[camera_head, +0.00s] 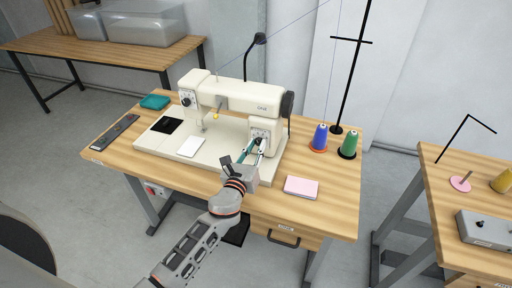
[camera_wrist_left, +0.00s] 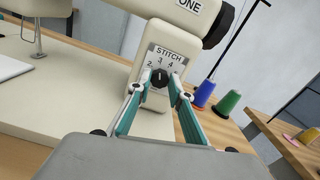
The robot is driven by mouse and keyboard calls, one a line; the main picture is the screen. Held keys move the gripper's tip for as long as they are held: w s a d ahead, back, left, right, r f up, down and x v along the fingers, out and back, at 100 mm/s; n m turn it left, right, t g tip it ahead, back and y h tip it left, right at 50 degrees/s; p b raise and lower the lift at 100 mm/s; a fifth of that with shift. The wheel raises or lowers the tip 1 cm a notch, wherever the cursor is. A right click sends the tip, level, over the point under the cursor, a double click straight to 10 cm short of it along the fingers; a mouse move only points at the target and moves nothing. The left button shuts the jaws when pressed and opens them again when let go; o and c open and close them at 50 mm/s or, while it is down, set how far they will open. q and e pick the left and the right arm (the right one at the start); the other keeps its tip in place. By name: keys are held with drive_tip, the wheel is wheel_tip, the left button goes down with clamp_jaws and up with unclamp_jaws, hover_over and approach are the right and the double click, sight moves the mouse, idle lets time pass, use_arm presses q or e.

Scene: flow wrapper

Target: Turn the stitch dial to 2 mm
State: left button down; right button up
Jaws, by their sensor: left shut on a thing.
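The cream sewing machine (camera_head: 240,96) stands on a wooden table. The knob's exact setting is too small to read. My left gripper (camera_wrist_left: 160,84) is at the machine's right pillar, its teal-padded fingers shut on the knob from both sides. In the head view the same gripper (camera_head: 257,147) largely hides the dial. My right gripper is not in view.
Blue (camera_head: 320,137) and green (camera_head: 348,145) thread cones stand right of the machine, by a tall black thread stand (camera_head: 357,70). A pink pad (camera_head: 301,187) lies near the front edge. A white cloth (camera_head: 191,147) lies on the machine bed. A dark remote-like strip (camera_head: 115,131) lies at left.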

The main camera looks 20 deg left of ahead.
use_arm(q)
drive_tip(key=shift+n, duration=0.3)
drive_tip(key=n+b, duration=0.1)
drive_tip(key=n, duration=0.2)
drive_tip(key=shift+n, duration=2)
drive_tip(key=c, duration=1.8)
unclamp_jaws()
